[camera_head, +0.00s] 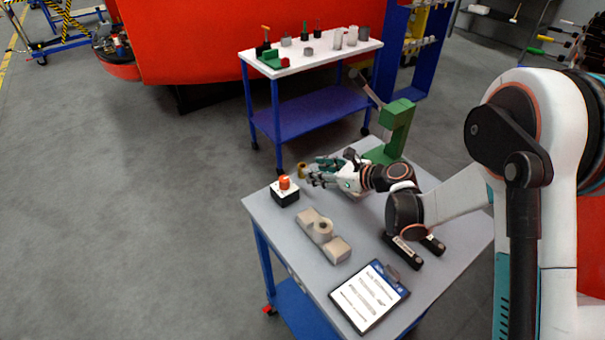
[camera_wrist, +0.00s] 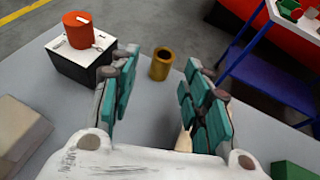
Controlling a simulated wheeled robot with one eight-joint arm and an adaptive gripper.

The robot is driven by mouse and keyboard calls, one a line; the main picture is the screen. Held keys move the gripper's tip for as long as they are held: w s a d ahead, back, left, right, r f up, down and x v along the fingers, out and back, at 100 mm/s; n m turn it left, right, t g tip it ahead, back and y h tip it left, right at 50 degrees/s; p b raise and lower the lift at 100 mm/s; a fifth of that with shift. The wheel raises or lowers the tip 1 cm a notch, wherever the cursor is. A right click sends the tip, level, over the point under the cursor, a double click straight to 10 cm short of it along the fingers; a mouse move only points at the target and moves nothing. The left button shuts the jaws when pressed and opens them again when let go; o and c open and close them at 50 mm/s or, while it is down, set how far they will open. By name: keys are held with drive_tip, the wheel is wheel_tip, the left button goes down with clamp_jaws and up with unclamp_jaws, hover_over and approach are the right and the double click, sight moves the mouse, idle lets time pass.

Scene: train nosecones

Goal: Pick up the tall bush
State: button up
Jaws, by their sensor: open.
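A brass-coloured hollow bush (camera_wrist: 161,64) stands upright on the grey table in the wrist view. It also shows as a small gold shape (camera_head: 302,171) just left of my gripper's fingertips in the head view. My gripper (camera_wrist: 160,92) is open, its teal fingers apart on the left and right. The bush lies beyond the fingertips, roughly centred between them, with nothing held. In the head view my gripper (camera_head: 318,172) is low over the table. A beige thing (camera_wrist: 184,139) is partly hidden behind the right finger.
A black box with an orange-red button (camera_wrist: 80,32) stands left of the bush. A white-topped blue cart (camera_head: 340,52) stands behind.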

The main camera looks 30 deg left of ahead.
sight(302, 168)
drive_tip(key=shift+b+x, duration=1.15)
drive_tip(key=shift+x, duration=2.3)
drive_tip(key=shift+w+r, duration=0.1)
drive_tip(key=shift+w, duration=0.05)
drive_tip(key=shift+c, duration=0.3)
drive_tip(key=c, duration=1)
